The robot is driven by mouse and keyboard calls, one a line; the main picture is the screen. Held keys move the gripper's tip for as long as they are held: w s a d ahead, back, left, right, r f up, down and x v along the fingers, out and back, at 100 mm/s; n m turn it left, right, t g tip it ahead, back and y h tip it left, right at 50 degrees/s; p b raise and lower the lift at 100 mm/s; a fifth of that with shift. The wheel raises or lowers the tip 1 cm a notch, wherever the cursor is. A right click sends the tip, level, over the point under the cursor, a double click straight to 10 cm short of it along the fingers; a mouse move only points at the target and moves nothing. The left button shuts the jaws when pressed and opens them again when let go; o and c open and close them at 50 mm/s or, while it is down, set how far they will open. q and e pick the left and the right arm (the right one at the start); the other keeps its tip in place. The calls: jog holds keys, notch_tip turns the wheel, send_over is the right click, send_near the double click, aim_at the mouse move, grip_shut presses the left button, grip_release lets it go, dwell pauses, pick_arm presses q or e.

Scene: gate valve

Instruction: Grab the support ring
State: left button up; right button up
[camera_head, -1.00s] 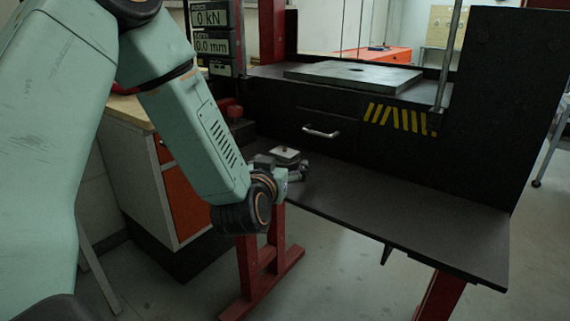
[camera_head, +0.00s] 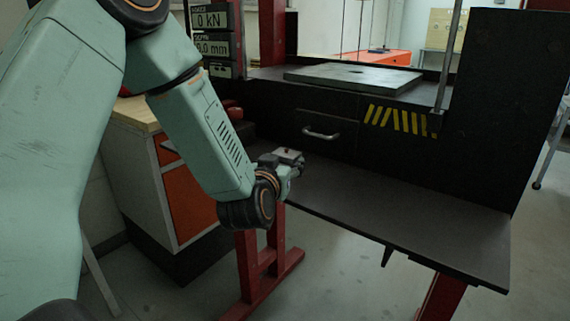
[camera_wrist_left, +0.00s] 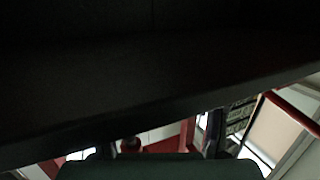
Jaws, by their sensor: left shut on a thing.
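My left gripper (camera_head: 281,165) is at the left part of the black bench shelf, below the drawer, in the head view. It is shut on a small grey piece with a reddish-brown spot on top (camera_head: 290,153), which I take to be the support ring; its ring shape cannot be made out. The fingers hide much of it. In the left wrist view, a dark surface fills the upper part and a small reddish-brown knob (camera_wrist_left: 131,144) shows near the bottom. My right gripper is not in view.
The black shelf (camera_head: 400,210) is bare to the right of the gripper. Above it are a drawer with a metal handle (camera_head: 321,133) and a grey plate (camera_head: 353,77). A cabinet with orange doors (camera_head: 190,205) stands at the left. Red legs (camera_head: 250,270) support the bench.

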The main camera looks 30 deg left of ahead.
pick_arm(q)
grip_shut()
jog(key=shift+r, duration=0.1)
jog(key=shift+w+r, duration=0.1)
